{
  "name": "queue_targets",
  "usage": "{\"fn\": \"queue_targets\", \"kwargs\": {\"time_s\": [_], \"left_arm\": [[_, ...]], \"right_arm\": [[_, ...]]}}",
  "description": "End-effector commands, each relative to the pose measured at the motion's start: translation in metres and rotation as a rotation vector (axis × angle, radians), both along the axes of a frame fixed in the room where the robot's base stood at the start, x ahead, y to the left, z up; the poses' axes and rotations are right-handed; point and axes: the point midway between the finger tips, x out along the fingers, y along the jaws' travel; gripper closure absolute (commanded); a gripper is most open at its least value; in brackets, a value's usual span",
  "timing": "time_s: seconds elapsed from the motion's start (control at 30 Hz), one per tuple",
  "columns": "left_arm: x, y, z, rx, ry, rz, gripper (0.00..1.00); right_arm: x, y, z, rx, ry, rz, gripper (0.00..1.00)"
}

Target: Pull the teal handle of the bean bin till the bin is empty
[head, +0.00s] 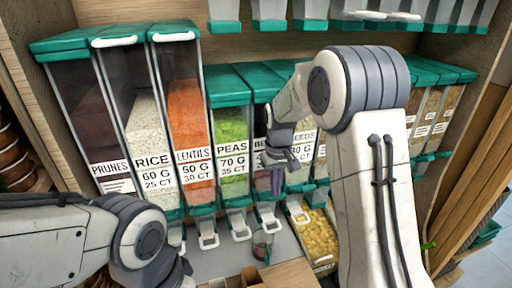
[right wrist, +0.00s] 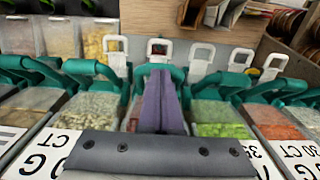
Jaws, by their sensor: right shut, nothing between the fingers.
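The bean bin (head: 260,144) stands between the peas bin and the seeds bin, its label cut to "BE" by my right gripper (head: 277,182). That gripper hangs in front of the bin's lower part, shut and empty, purple fingers together pointing down. In the right wrist view the fingers (right wrist: 160,100) overlap the middle bin's teal handle (right wrist: 140,74); whether they touch it I cannot tell. How full the bin is stays mostly hidden. My left arm enters at lower left in the head view; its fingers do not show.
Prunes, rice (head: 147,125), lentils (head: 187,120) and peas (head: 232,125) bins stand to the left. Part of the grey counter is bare.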

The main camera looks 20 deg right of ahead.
Motion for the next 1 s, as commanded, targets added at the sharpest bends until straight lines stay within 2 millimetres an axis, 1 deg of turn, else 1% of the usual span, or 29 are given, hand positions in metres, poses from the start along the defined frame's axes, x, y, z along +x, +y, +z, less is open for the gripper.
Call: {"fn": "queue_targets", "kwargs": {"time_s": [0.27, 1.0], "left_arm": [[0.0, 0.0, -0.008, 0.0, 0.0, 0.0, 0.5], [0.0, 0.0, -0.035, 0.0, 0.0, 0.0, 0.5]], "right_arm": [[0.0, 0.0, -0.011, 0.0, -0.005, 0.0, 1.0], [-0.009, 0.0, -0.048, 0.0, -0.003, 0.0, 1.0]]}}
